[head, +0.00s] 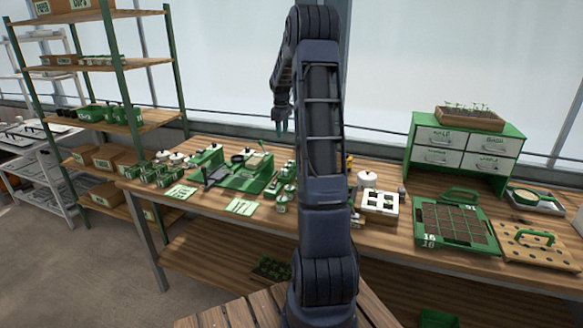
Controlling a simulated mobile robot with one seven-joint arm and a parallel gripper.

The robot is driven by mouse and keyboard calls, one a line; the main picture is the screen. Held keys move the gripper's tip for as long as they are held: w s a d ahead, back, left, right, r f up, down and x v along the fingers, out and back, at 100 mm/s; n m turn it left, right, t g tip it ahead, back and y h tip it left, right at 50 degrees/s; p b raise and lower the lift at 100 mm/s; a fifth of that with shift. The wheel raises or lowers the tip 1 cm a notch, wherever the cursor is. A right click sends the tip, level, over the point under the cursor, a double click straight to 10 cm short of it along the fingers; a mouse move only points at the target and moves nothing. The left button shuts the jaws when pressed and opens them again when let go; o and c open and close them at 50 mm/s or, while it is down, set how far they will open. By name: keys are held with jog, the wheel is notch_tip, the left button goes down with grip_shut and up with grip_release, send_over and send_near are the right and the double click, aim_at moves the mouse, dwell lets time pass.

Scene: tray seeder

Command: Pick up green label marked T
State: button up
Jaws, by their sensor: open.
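My gripper (281,127) hangs in the upper middle of the head view, fingers pointing down, above the back of the workbench (300,222). It is open, and I see nothing between its fingers. Two pale cards with dark markings, a left card (181,191) and a right card (241,207), lie flat near the bench's front edge. Their markings are too small to read. I cannot make out a green label marked T. My own arm hides a strip of the bench.
Green seeder equipment (240,178) and small green pots (150,176) stand on the bench's left half. A white holed block (380,213), a green seed tray (448,240), a wooden holed board (540,244) and a green drawer cabinet (462,143) stand right. Shelves (100,62) rise at left.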

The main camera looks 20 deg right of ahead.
jog(key=n, duration=0.1)
send_over(292, 161)
notch_tip(292, 161, down, 9)
jog(key=shift+g, duration=0.3)
jog(key=f, duration=0.6)
jog(key=shift+w+a, duration=0.25)
jog(key=shift+w, duration=0.05)
jog(key=shift+d+f, duration=0.15)
jog(key=shift+f, duration=1.15)
jog(key=shift+d+f, duration=0.1)
jog(key=shift+f, duration=1.15)
grip_shut()
